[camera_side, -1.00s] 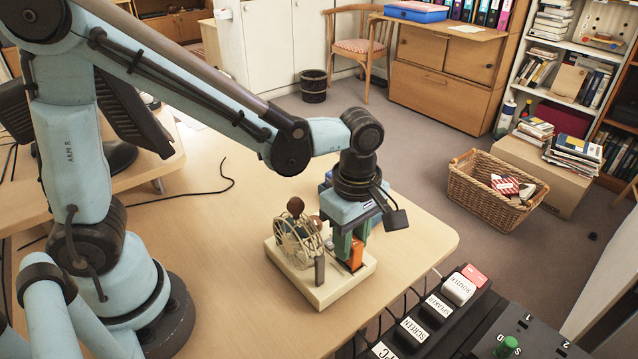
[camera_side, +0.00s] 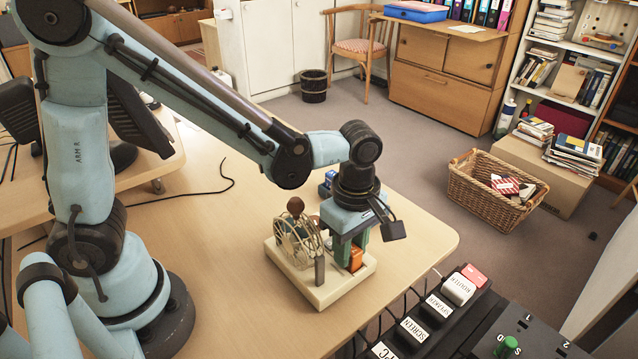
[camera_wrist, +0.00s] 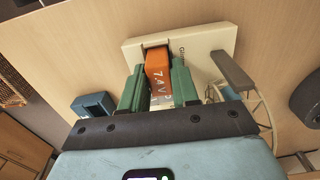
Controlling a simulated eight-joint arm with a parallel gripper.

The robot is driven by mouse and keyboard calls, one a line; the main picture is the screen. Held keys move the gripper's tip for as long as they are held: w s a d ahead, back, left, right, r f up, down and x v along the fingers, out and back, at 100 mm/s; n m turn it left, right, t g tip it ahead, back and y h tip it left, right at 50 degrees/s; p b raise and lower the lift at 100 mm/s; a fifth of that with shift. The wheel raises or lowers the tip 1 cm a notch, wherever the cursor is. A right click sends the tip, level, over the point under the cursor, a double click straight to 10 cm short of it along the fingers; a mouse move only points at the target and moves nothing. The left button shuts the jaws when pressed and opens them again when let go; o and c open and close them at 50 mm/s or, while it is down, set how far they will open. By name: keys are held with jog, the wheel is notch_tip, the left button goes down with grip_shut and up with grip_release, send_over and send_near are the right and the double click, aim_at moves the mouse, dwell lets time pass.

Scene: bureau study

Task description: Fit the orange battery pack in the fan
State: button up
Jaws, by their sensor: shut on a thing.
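The orange battery pack (camera_side: 356,259) is between the green fingers of my gripper (camera_side: 350,254), which is shut on it. In the wrist view the pack (camera_wrist: 158,66), with "7.4V" lettering, stands between the two fingertips (camera_wrist: 158,92). The fan has a cream base (camera_side: 322,293) and a round wire cage (camera_side: 298,240); its base also shows in the wrist view (camera_wrist: 215,38). The pack's lower end is at a dark-edged opening in the base. I cannot tell how deep it sits, because the fingers and base hide part of it.
A blue block (camera_wrist: 93,105) lies on the desk beside the fan, behind my gripper in the side view (camera_side: 328,180). A dark upright post (camera_side: 319,270) stands on the fan base. A labelled power strip (camera_side: 435,310) is beyond the desk's front edge. The desk's left middle is mostly clear.

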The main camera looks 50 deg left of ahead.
jog(key=shift+f, duration=0.1)
jog(key=o, duration=1.3)
jog(key=shift+c, duration=0.2)
jog(key=shift+r, duration=3.55)
jog(key=shift+f, duration=0.15)
jog(key=shift+f, duration=3.4)
jog(key=shift+r, duration=3.5)
